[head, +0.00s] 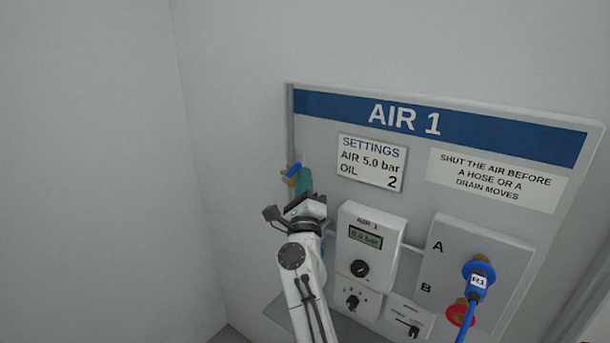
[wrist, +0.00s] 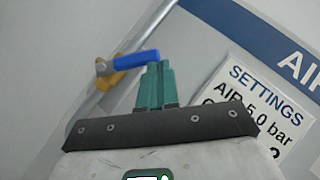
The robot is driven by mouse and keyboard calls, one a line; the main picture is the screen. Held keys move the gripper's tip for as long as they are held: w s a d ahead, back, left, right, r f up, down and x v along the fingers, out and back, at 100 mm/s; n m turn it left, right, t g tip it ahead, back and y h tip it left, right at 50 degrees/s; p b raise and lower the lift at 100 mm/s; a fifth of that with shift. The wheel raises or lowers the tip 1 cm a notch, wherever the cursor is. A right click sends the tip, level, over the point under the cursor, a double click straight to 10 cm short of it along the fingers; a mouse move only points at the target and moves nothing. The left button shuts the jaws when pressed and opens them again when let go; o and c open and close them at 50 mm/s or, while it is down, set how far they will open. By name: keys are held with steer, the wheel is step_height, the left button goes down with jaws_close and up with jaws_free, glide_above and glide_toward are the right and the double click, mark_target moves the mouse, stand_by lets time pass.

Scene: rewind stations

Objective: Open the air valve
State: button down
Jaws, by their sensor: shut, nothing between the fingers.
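The air valve shows at the panel's left edge as a blue lever handle (head: 292,169) on a brass body (head: 289,181). In the wrist view the blue handle (wrist: 134,62) points right and slightly up from the brass body (wrist: 108,78) on a grey pipe. My gripper (head: 304,180) has teal fingers, shut and empty. In the wrist view the fingertips (wrist: 157,68) are at the right end of the handle and overlap it in the picture. I cannot tell whether they touch it.
The AIR 1 panel (head: 340,112) carries a settings card (head: 371,163), a regulator box reading about 6.0 bar (head: 370,232) and a plate with ports A and B (head: 440,240). A blue hose R1 (head: 478,281) is at port A. Bare wall is left.

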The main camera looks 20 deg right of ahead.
steer(key=shift+w+a+r, duration=0.35)
steer(key=shift+w+r, duration=0.15)
steer(key=shift+r, duration=0.2)
steer(key=shift+w+a+r, duration=0.35)
steer(key=shift+w+r, duration=0.2)
steer(key=shift+r, duration=0.1)
steer(key=shift+w+a+r, duration=0.35)
steer(key=shift+w+r, duration=0.15)
steer(key=shift+r, duration=0.2)
steer(key=shift+a, duration=0.1)
